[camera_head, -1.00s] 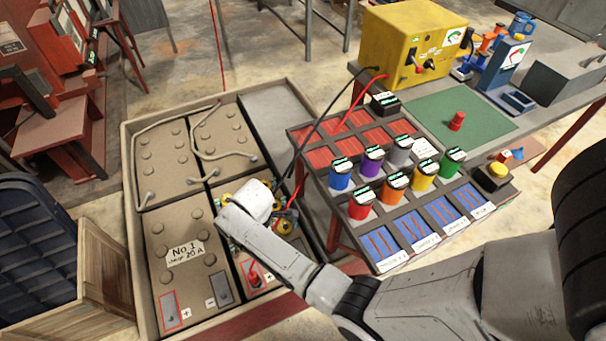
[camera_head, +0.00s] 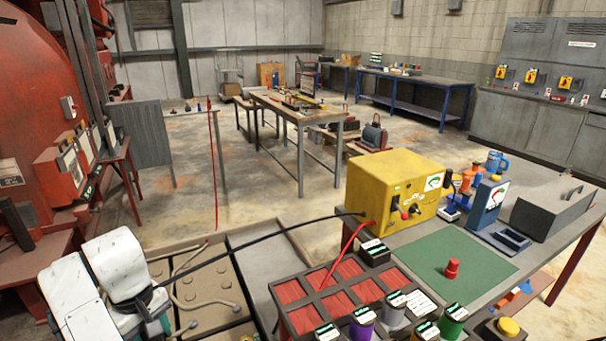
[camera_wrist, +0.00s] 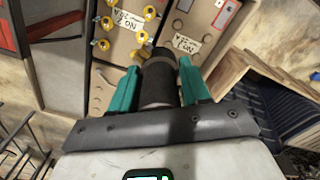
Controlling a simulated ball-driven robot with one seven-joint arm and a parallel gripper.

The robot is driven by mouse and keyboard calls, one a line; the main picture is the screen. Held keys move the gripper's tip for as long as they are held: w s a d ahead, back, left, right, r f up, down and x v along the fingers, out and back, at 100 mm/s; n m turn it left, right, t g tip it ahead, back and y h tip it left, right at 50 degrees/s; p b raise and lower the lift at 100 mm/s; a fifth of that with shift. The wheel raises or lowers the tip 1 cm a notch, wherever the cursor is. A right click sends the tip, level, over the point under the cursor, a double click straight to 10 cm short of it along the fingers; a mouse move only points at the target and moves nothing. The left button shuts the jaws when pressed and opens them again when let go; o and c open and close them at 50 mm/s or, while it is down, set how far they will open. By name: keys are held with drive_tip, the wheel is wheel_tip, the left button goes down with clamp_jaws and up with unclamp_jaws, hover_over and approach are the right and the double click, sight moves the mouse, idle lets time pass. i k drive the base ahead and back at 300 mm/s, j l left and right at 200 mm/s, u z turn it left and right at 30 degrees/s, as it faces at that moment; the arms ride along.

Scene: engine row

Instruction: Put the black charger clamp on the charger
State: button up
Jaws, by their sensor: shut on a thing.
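The yellow charger (camera_head: 385,190) stands on the grey bench at the right, with a dial and dark and red knobs on its front. My gripper (camera_wrist: 160,78) is shut on the black charger clamp (camera_wrist: 157,85), a dark, round-bodied piece between the teal fingers. In the head view my gripper is at the lower left, well apart from the charger, and its fingertips are largely hidden. A black cable (camera_head: 255,240) stretches from the charger to my gripper.
A tray of batteries (camera_head: 205,295) lies below my gripper. A rack (camera_head: 290,322) with coloured cans stands between it and the bench. A red peg (camera_head: 451,269) stands on a green mat (camera_head: 425,254) before the charger. A grey toolbox (camera_head: 550,211) sits at the right.

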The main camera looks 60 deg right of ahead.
sight(418, 163)
drive_tip(key=l+z, duration=0.3)
drive_tip(key=l, duration=2.05)
